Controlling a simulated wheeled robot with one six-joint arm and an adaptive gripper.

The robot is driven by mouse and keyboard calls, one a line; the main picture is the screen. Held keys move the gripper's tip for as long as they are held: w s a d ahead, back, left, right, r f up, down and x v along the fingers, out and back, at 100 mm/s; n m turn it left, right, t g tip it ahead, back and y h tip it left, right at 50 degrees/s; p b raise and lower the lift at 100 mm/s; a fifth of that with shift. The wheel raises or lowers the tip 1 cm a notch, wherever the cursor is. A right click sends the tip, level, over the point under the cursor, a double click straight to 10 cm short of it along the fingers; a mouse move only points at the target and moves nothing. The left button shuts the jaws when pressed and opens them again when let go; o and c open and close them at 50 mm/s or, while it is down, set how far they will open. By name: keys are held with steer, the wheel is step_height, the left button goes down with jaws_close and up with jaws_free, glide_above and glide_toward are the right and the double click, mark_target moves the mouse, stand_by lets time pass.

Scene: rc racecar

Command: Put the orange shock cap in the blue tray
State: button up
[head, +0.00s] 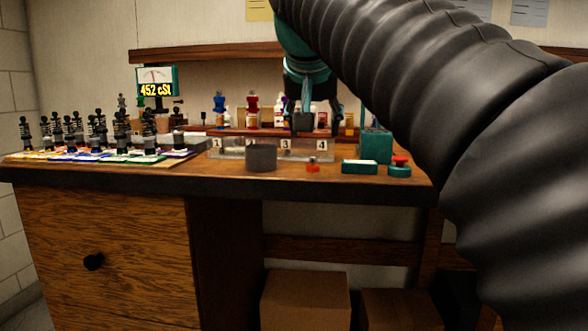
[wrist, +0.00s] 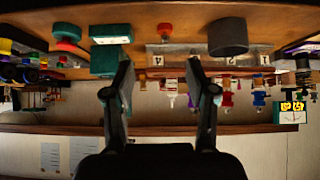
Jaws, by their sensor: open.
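A small orange-red cap (head: 313,167) sits on the bench top near the front edge, in front of the numbered stand. It also shows in the wrist view (wrist: 165,29), where the scene is upside down. My gripper (head: 303,122) is behind the cap in the head view, above the back of the bench. In the wrist view my gripper (wrist: 160,64) has its two fingers apart with nothing held between them.
A dark grey cup (head: 261,158) stands left of the cap. A teal block (head: 359,167) and a teal base with a red button (head: 399,168) lie to its right. A clear stand (head: 232,152) numbered 1 to 4, bottles and a viscosity display (head: 156,82) are behind.

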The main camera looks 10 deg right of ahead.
mark_target(313, 158)
steer(key=x, duration=0.2)
steer(key=b+x, duration=0.1)
steer(key=x, duration=0.2)
steer(key=w+r+b+x, duration=0.1)
steer(key=x, duration=0.2)
steer(key=shift+a+b+x, duration=0.15)
steer(key=shift+b+x, duration=0.1)
steer(key=shift+x, duration=1.05)
steer(key=shift+a+b+x, duration=0.1)
steer(key=shift+b+x, duration=0.15)
steer(key=shift+x, duration=1.1)
steer(key=shift+w+r, duration=0.1)
steer(key=shift+w, duration=0.05)
steer(key=c, duration=0.9)
steer(key=shift+o, duration=0.2)
